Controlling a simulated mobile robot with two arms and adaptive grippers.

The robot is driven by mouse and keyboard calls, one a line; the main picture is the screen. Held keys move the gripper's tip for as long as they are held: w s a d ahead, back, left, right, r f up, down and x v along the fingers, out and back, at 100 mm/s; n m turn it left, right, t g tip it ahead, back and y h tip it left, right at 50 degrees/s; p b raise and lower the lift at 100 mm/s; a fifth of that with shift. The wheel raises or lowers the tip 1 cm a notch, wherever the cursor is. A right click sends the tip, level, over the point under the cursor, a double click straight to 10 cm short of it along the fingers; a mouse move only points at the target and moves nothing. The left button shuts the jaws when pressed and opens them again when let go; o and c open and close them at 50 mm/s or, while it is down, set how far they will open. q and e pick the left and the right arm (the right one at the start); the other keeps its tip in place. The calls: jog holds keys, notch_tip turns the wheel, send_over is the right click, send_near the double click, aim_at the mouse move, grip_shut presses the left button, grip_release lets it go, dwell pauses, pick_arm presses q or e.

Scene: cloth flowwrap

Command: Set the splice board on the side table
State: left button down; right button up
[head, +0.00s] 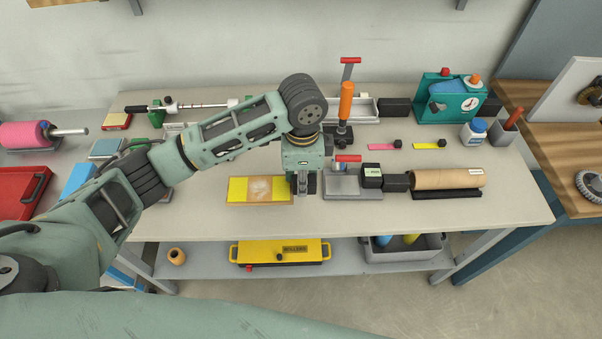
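A flat board with yellow areas and a pale, see-through patch in its middle, probably the splice board (240,189), lies near the front edge of the grey main table (215,226). My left arm comes in from the left and reaches over the table. My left gripper (304,188) points down at the board's right end, between it and a grey metal plate (352,188). Its fingers are small and partly hidden, so I cannot tell whether they touch or grip the board. My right gripper is out of view. I cannot tell which surface is the side table.
A cardboard roll (447,179) lies at the front right. An orange-handled tool (346,105) stands behind my gripper. A teal machine (447,98) is at the back right. A wooden-topped bench (560,150) stands right. A yellow case (280,252) lies on the lower shelf.

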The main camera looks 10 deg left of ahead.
pick_arm(q)
jog(key=w+f, duration=0.1)
jog(key=w, duration=0.1)
jog(key=w+a+f, duration=0.1)
jog(key=shift+w+f, duration=0.1)
jog(key=shift+w, duration=0.3)
jog(key=shift+w+a+f, duration=0.1)
jog(key=shift+f, duration=0.05)
notch_tip(320, 180, down, 3)
jog(key=shift+f+p, duration=0.1)
jog(key=shift+p, duration=0.45)
jog(key=shift+f, duration=0.45)
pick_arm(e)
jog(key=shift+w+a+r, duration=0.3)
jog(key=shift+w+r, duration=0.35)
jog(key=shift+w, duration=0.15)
pick_arm(q)
jog(key=c, duration=1.4)
grip_release()
jog(key=shift+r, duration=0.1)
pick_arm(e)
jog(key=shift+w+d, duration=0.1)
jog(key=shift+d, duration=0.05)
